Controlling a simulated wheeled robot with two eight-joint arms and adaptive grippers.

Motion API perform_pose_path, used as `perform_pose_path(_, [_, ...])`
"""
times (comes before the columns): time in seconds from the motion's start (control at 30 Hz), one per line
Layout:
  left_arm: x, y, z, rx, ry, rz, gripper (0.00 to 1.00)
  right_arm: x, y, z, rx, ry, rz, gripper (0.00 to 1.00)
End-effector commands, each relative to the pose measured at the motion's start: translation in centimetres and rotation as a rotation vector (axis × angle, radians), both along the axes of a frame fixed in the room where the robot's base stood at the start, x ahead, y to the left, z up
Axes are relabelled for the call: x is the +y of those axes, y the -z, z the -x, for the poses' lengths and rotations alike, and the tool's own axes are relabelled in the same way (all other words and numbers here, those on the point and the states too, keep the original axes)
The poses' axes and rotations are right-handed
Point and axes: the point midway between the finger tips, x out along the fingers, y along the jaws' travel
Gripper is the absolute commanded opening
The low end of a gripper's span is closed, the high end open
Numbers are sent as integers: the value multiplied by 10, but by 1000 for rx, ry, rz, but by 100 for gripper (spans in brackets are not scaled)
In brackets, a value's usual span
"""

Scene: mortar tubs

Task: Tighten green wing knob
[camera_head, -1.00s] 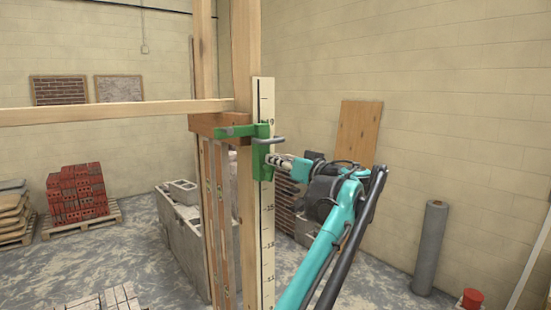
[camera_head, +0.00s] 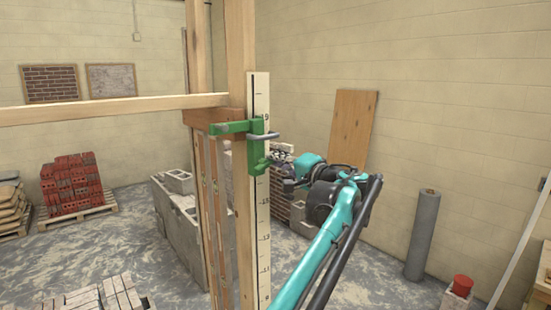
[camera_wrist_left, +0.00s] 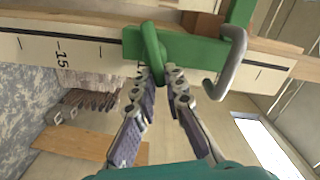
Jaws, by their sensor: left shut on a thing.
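A green clamp (camera_head: 255,150) with a grey bent handle (camera_head: 264,136) sits on the upright timber post against the measuring board. In the head view my left gripper (camera_head: 279,160) is at the clamp's right side, and the knob is hard to make out there. My right gripper is not in view.
The white measuring board (camera_head: 262,230) runs down the post. A horizontal timber (camera_head: 110,110) meets the post from the left. Concrete blocks (camera_head: 180,225) stand behind the post.

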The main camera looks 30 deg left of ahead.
Motion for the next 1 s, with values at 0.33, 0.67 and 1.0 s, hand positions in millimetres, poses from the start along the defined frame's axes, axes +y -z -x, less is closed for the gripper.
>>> perform_pose_path(0.33, [-1, 6, -2, 230, 1, -97, 0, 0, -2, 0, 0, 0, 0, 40])
perform_pose_path(0.67, [-1, 9, -2, 333, 1, -140, 0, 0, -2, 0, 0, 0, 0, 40])
perform_pose_path(1.0, [-1, 10, -2, 348, 1, -144, 0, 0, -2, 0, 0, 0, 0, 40])
